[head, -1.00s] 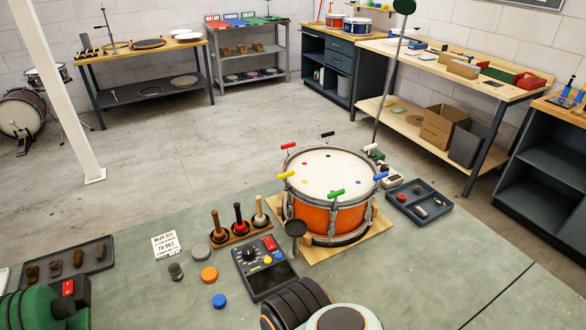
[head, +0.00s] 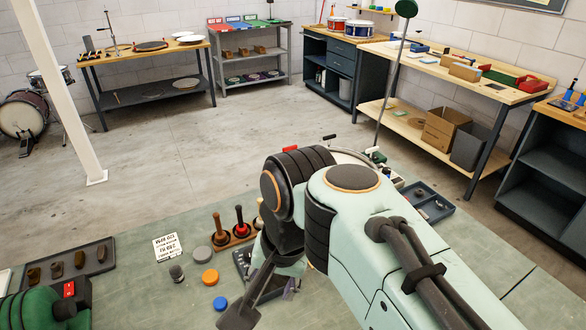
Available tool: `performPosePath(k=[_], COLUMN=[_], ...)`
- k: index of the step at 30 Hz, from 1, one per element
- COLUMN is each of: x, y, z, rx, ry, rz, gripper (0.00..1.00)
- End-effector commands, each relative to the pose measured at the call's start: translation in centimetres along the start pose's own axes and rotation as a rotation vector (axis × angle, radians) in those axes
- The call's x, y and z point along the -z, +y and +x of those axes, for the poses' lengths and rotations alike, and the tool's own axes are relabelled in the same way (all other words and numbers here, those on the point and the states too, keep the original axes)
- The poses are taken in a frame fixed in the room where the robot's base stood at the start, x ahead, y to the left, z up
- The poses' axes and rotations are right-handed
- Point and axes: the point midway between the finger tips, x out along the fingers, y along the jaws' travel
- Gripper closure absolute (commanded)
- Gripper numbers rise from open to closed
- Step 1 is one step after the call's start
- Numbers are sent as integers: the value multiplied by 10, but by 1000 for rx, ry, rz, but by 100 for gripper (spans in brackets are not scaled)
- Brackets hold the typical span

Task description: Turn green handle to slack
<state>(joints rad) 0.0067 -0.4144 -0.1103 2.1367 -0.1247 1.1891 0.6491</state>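The green handle does not show now; my arm stands in front of where it sat at the near rim of the orange drum. Only a sliver of the drum's far rim (head: 350,155) shows above my arm, with the red handle (head: 290,149) and the black handle (head: 329,137) there. My gripper (head: 288,270) hangs below the dark wrist, low over the dark control box, partly hidden. I cannot make out its fingers well or see anything held. A dark paddle-like piece (head: 240,313) slants down beside it; I cannot tell what it belongs to.
A wooden rack with upright mallets (head: 238,222), a grey disc (head: 220,239), an orange disc (head: 210,276) and a blue disc (head: 220,302) lie left of my gripper. The control box (head: 241,262) is mostly covered. A grey tray (head: 437,208) lies to the right.

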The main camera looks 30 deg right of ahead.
Motion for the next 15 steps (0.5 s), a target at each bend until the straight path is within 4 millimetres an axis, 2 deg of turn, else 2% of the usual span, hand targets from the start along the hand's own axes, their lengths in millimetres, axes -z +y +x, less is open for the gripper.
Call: performPosePath(k=[1,3,5,6,7,9,12,15], x=[30,77,120,151,173,220,274,309], y=[-6,-11,-11,-9,-6,4,21,40], z=[-10,-21,-26,-27,-26,-18,5,38], rx=[8,12,4,-6,-18,-58,-138,-233], ry=[28,71,115,148,174,235,314,361], rz=[110,282,432,529,595,722,829,851], gripper=[61,61,61,61,61,61,61,61])
